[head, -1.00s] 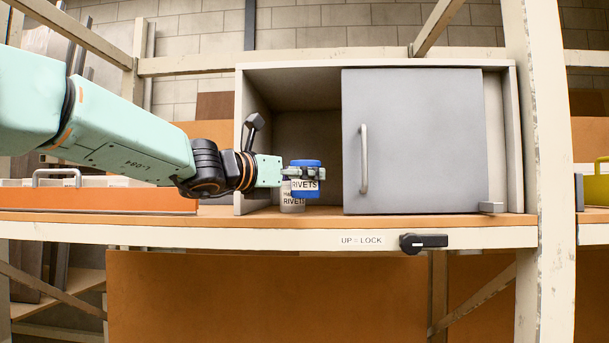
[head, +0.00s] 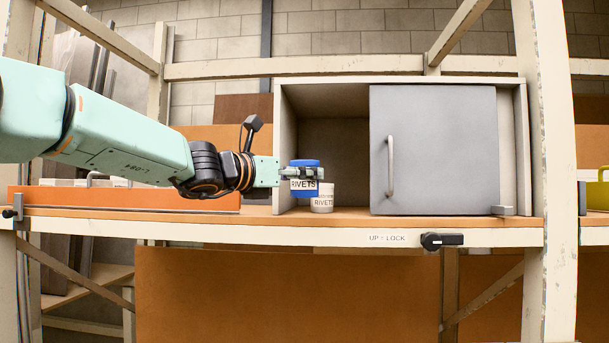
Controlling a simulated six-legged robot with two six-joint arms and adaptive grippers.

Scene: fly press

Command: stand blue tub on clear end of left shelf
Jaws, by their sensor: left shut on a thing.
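The blue tub (head: 304,190) carries a white label reading RIVETS. My left gripper (head: 306,174) is shut on it and holds it upright at the open left part of the grey cabinet. A white tub (head: 322,203), also labelled RIVETS, stands on the shelf behind it and is partly hidden by the blue tub. The shelf (head: 200,213) has an orange-brown top and a pale front edge. My right gripper is not in view.
The cabinet's grey sliding door (head: 440,150) with a bar handle covers its right part. An orange tray (head: 120,199) stands on the shelf to the left. A black lever (head: 441,241) beside the UP = LOCK label sits on the shelf's front edge. A pale upright post (head: 545,180) stands at right.

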